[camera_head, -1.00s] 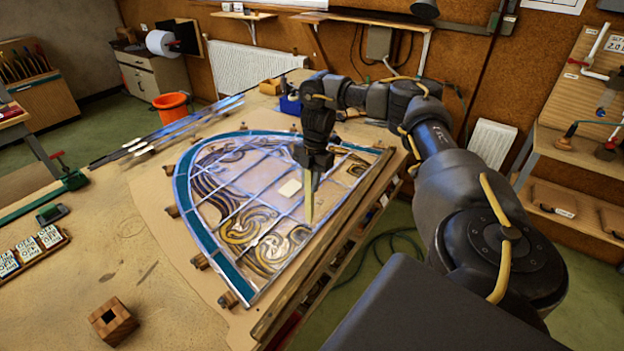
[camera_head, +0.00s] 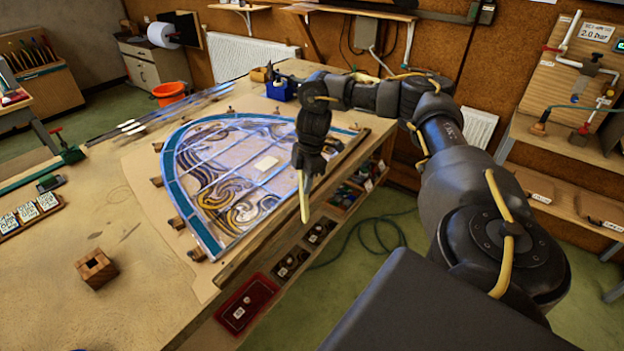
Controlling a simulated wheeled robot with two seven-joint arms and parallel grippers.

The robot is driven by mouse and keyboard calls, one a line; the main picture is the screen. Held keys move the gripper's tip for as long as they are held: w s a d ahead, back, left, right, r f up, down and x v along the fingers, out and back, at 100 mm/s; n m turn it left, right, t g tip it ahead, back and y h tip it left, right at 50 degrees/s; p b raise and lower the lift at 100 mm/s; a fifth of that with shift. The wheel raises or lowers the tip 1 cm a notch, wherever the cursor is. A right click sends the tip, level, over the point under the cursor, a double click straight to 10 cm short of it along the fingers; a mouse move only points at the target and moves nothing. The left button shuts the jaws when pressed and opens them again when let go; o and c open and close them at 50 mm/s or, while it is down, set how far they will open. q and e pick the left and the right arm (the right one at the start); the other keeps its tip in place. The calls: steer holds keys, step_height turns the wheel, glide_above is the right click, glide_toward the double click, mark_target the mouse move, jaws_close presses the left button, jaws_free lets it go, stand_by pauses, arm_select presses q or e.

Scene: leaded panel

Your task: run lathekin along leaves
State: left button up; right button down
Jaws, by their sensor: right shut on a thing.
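The leaded panel (camera_head: 228,174) lies flat on the bench, an arched shape with a teal border, lead lines and swirling amber and dark glass. My right gripper (camera_head: 305,172) is shut on the lathekin (camera_head: 304,202), a pale yellow, narrow tool pointing down. The gripper's fingers are small and partly dark. My left gripper is out of view.
Small wooden blocks (camera_head: 196,253) stand around the panel. A wooden block with a hole (camera_head: 96,268) and a tile rack (camera_head: 32,214) sit at left. A red tray (camera_head: 246,303) is below the bench edge. The bench front is clear.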

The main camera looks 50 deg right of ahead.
arm_select(q)
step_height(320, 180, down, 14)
steer(key=b, duration=1.3)
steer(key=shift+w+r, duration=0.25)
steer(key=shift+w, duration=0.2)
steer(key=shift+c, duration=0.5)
arm_select(e)
steer(key=s+a+f+m, duration=0.1)
steer(key=s+a+f, duration=0.1)
steer(key=a, duration=0.7)
steer(key=s+a+f+m, duration=0.1)
steer(key=s+a+f, duration=0.1)
steer(key=a, duration=0.7)
steer(key=s+a+f+m, duration=0.1)
steer(key=s+a+f, duration=0.1)
steer(key=a, duration=0.7)
steer(key=shift+s+f+t, duration=0.25)
steer(key=shift+f+t, duration=0.05)
steer(key=shift+f, duration=0.35)
